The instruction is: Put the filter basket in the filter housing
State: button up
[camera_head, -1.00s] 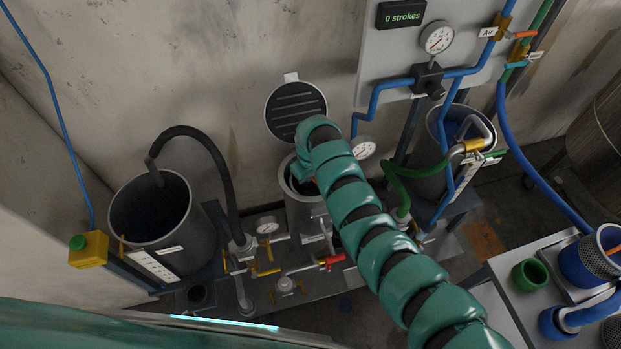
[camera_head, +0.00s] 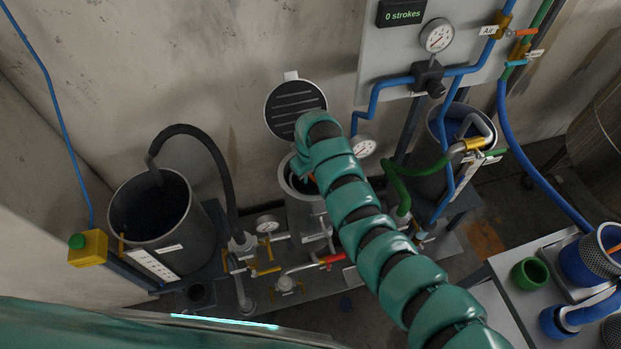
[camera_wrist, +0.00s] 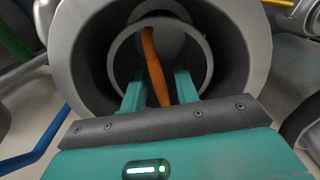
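The filter housing is an open grey cylinder (camera_head: 302,212) in the middle of the head view; its wide mouth fills the wrist view (camera_wrist: 250,60). Inside it, the wrist view shows the filter basket's grey ring (camera_wrist: 209,62) with an orange handle (camera_wrist: 149,50). The ring lies within the housing's mouth; how deep it sits I cannot tell. My gripper (camera_wrist: 159,84) is over the mouth, its two teal fingers apart on either side of the handle, with visible gaps. In the head view my arm hides most of the gripper and basket.
The round slotted lid (camera_head: 295,108) stands raised behind the housing. A gauge (camera_head: 363,146) is close on its right, and a red-handled valve (camera_head: 333,260) is in front. A dark bucket (camera_head: 165,245) with a black hose stands left. Another mesh basket (camera_head: 594,262) is at far right.

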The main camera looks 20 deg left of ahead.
notch_tip(320, 180, up, 11)
jog(key=shift+f+b, duration=0.2)
jog(key=shift+b, duration=0.1)
dwell(0.5)
